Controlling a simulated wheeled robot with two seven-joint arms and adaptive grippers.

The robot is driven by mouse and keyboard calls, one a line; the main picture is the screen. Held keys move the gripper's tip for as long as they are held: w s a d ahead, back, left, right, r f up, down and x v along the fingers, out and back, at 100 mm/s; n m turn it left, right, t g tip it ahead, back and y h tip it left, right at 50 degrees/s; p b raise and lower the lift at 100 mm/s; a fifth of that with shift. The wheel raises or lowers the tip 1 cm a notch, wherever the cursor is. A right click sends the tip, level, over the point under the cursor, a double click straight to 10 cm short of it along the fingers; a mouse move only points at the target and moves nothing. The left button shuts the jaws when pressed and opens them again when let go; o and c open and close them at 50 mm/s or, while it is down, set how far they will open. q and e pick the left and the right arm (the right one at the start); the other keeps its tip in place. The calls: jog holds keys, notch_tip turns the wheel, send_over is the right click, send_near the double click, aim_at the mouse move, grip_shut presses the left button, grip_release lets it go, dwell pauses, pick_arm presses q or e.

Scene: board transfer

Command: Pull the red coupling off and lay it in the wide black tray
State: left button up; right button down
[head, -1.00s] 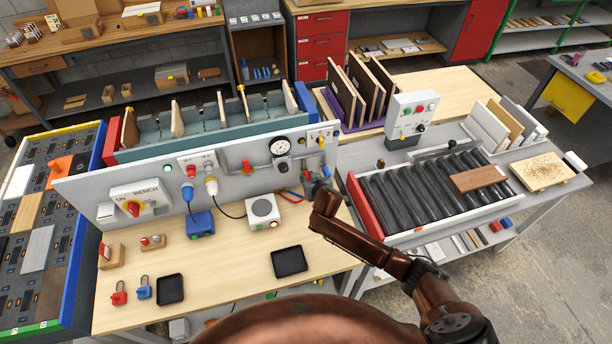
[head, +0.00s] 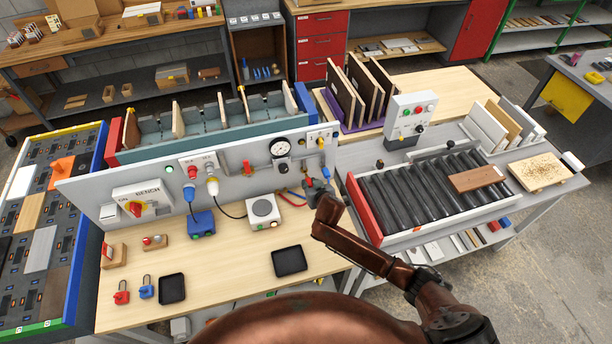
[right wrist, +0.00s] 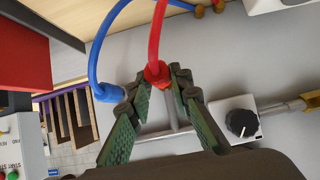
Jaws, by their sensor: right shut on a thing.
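The red coupling (right wrist: 157,74) is at the end of a red hose and sits between the fingertips of my right gripper (right wrist: 160,82), which is shut on it. In the head view my right gripper (head: 318,188) is in front of the right end of the grey panel. I cannot tell whether the coupling still touches its fitting. Beside it in the wrist view is a blue coupling (right wrist: 109,92) on a blue hose. The wide black tray (head: 289,261) lies empty on the wooden bench top, left of and nearer than the gripper. My left gripper is out of view.
A smaller black tray (head: 172,289) lies farther left, beside red and blue padlocks (head: 122,292). A white box with a round top (head: 264,211) stands behind the wide tray. A roller conveyor (head: 425,190) is at the right. The bench around the wide tray is clear.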

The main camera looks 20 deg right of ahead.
dwell(0.3)
jog(key=s+p, duration=0.2)
jog(key=s, duration=0.2)
jog(key=shift+s+d, duration=0.1)
jog(key=shift+s, duration=0.15)
dwell(0.4)
